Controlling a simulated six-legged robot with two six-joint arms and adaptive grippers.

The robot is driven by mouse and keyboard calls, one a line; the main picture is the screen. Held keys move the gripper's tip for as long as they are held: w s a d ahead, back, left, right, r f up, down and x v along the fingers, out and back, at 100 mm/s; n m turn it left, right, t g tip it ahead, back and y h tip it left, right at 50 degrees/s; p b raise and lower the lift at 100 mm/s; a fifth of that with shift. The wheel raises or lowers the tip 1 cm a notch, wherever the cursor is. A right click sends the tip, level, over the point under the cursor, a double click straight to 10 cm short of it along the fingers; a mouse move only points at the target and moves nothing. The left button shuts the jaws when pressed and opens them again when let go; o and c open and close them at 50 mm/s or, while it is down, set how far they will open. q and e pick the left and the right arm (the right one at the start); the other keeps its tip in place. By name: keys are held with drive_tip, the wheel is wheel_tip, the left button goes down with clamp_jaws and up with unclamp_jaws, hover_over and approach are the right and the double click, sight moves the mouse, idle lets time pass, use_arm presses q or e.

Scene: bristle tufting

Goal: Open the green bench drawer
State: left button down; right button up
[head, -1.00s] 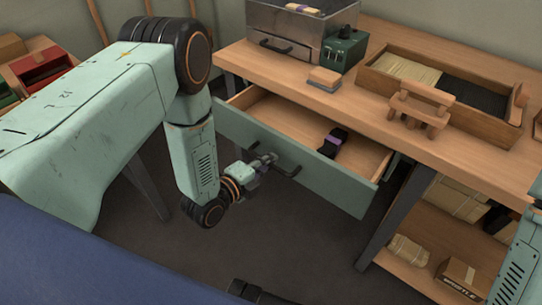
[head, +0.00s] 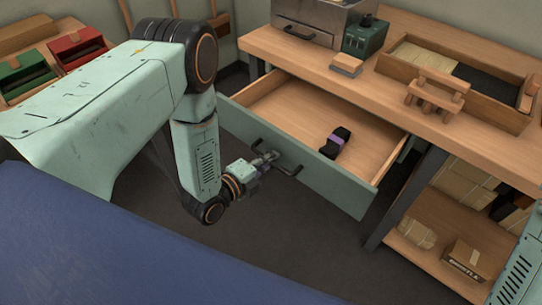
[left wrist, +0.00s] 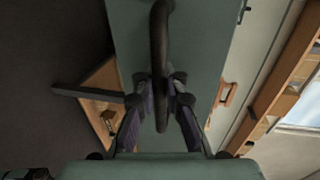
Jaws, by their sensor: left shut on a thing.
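The green bench drawer (head: 325,183) is pulled well out of the wooden bench, and its bare wooden inside shows in the head view. Its dark bar handle (head: 291,170) is on the green front. My left gripper (head: 268,159) is at the handle's left part, outside the drawer. In the left wrist view the dark handle (left wrist: 160,30) runs between the two fingers (left wrist: 161,85), which are shut on it. A black object with a purple band (head: 335,142) lies inside the drawer. My right gripper is out of view; only part of my right arm shows at the right edge.
On the bench top (head: 395,103) are a sponge-like block (head: 346,66), a green box (head: 366,37), a wooden tray (head: 390,65) and a small wooden stand (head: 435,92). A dark bench leg (head: 405,195) stands right of the drawer. The floor before the drawer is clear.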

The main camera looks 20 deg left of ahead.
use_arm(q)
drive_tip(key=shift+w+r, duration=0.15)
drive_tip(key=shift+w, duration=0.05)
drive_tip(key=c, duration=1.4)
unclamp_jaws()
drive_tip(key=shift+s, duration=0.1)
drive_tip(key=v, duration=1.2)
